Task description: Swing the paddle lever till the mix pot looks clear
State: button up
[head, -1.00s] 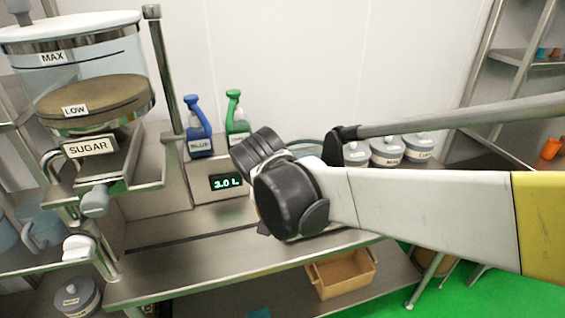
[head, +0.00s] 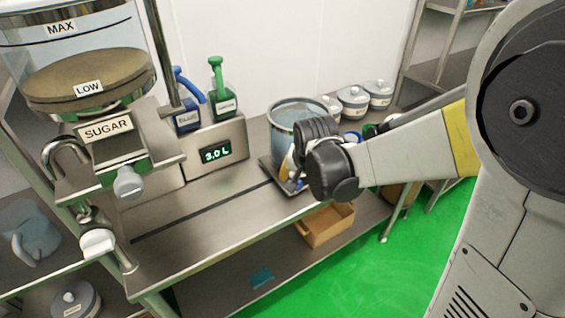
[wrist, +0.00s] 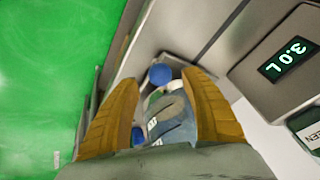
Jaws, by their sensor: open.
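A large see-through pot (head: 283,128), which looks like the mix pot, stands on the bench right of the display. Its front and right side are partly hidden by my arm, and I cannot tell how clear its contents are. My gripper (wrist: 160,82) is open, its two orange-brown fingers apart. A blue round knob (wrist: 160,74) shows between the fingertips, with a grey-blue rounded body (wrist: 174,122) deeper between the fingers. I cannot tell which part is the paddle lever, or whether the fingers touch anything. In the head view my wrist hides most of the gripper.
The sugar hopper (head: 85,75) stands at the left. Lidded pots (head: 352,103) stand at the back right. A tan bin (head: 325,225) is below the bench.

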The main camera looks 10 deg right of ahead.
jog(key=b+x, duration=0.1)
jog(key=x, duration=0.2)
jog(key=shift+f, duration=0.25)
jog(key=shift+c, duration=0.2)
grip_shut()
jog(key=shift+d, duration=0.1)
